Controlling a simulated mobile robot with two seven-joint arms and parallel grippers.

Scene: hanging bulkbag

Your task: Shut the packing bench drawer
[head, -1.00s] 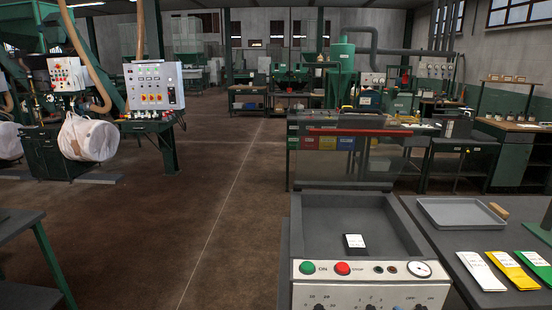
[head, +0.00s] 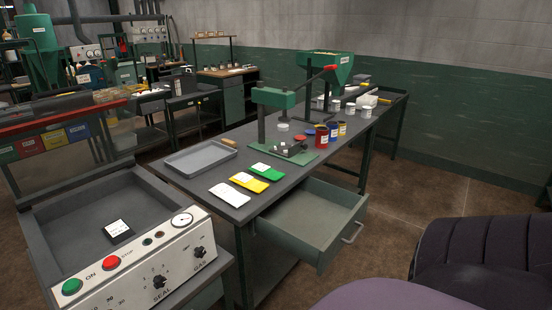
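The packing bench (head: 222,171) is a dark grey table right of the control panel in the head view. Its green drawer (head: 312,222) hangs open under the bench top, pulled out toward the lower right. The drawer looks empty where I can see inside. A pale bar handle (head: 353,232) sits on its front face. Neither of my grippers is in view.
A grey tray (head: 200,158), white, yellow and green packets, a green press (head: 284,125) and small tins stand on the bench. A dark padded seat (head: 480,262) stands right of the drawer. Brown floor (head: 400,205) lies between them.

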